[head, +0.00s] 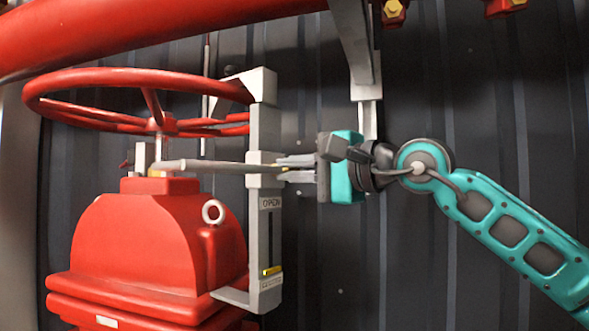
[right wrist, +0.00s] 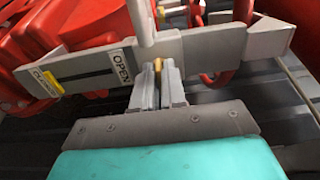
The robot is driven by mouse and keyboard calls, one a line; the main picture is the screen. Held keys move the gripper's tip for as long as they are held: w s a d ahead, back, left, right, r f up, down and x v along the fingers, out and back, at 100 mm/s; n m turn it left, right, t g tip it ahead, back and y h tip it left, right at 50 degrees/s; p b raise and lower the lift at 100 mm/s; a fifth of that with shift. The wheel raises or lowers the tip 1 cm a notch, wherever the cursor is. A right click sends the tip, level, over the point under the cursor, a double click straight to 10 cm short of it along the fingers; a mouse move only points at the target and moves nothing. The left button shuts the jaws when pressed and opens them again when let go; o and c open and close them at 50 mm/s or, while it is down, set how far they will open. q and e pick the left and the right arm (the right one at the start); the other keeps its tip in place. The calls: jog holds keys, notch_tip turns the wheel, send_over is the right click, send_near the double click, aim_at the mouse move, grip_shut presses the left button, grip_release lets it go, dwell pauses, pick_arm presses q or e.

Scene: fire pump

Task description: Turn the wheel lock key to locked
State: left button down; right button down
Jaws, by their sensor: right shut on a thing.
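The wheel lock is a grey upright bracket (head: 264,225) beside the red handwheel (head: 75,78). My right gripper (head: 290,168) reaches it from the right, at the middle of the bracket, just above the OPEN label (head: 271,203). In the right wrist view, my right gripper (right wrist: 158,88) is shut on a small brass key (right wrist: 158,66) at the bracket's face. The fingers hide most of the key, so I cannot tell which way it is turned. My left gripper is not in view.
A red valve body (head: 145,240) stands below the wheel. A grey rod (head: 210,166) runs from its stem to the bracket. A thick red pipe (head: 150,32) crosses above, and a grey post (head: 362,60) hangs above my right gripper. A dark corrugated wall (head: 480,110) is behind.

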dwell(0.4)
jog(key=c, duration=1.3)
grip_release()
